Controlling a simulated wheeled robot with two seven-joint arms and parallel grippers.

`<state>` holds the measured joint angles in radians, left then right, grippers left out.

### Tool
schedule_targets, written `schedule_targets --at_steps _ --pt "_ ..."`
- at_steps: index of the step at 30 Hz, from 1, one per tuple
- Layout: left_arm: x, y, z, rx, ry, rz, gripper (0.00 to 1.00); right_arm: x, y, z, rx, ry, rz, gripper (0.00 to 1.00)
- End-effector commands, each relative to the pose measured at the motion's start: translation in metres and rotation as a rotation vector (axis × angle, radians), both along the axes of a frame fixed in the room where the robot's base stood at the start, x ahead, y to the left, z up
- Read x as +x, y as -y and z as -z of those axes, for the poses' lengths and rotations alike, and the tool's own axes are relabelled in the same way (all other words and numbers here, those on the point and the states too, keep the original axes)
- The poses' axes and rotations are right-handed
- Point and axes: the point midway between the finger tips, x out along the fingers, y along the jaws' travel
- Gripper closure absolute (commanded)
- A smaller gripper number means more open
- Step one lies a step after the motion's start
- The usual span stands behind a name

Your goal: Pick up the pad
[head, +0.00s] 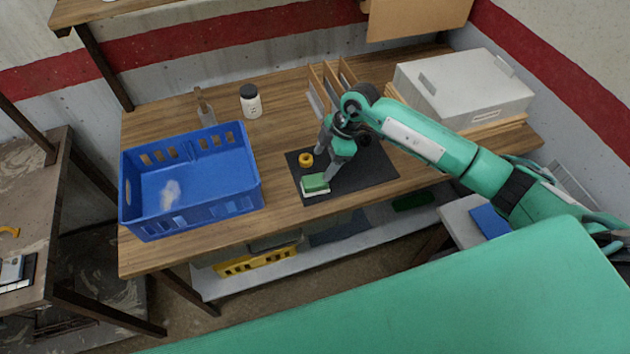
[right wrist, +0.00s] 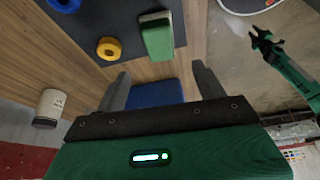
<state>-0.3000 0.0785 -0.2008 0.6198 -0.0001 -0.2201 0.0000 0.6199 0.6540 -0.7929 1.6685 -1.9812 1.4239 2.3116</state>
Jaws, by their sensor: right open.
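The pad (head: 315,184) is a small block, green on top and white below, lying near the front left of a black mat (head: 372,172) on the wooden table. In the right wrist view the pad (right wrist: 157,38) lies ahead of the fingers, roughly between their lines. My right gripper (head: 328,160) is open and points down over the mat, close beside the pad. Its spread fingers show in the right wrist view (right wrist: 163,88) with nothing between them. My left gripper (right wrist: 266,38) shows small and distant in the right wrist view; its jaw state is unclear.
A yellow ring (head: 306,159) lies on the mat just behind the pad. A blue crate (head: 193,213) stands to the left, and a white jar (head: 251,104) behind. A wooden rack (head: 330,85) and a grey box (head: 465,95) stand at the back. The mat's right side is clear.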

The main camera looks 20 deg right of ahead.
Motion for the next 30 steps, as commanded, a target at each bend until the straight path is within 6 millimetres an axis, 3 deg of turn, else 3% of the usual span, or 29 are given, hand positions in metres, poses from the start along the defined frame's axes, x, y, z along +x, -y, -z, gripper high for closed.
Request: schedule_targets --at_steps 3,13,21,30 --pt "0.0 -0.001 -0.009 0.001 0.0 0.0 0.69 0.0 -0.009 0.018 0.001 -0.003 0.001 0.29" --pt "0.0 -0.002 -0.021 0.002 0.0 0.0 0.69 0.0 -0.016 0.043 0.001 -0.003 -0.001 0.29" --pt "0.0 -0.002 -0.038 0.002 0.0 0.0 0.69 0.001 -0.025 0.079 0.003 -0.001 -0.002 0.29" --pt "0.0 -0.002 -0.038 0.002 0.0 0.0 0.69 0.001 -0.027 0.087 0.003 0.001 -0.002 0.29"
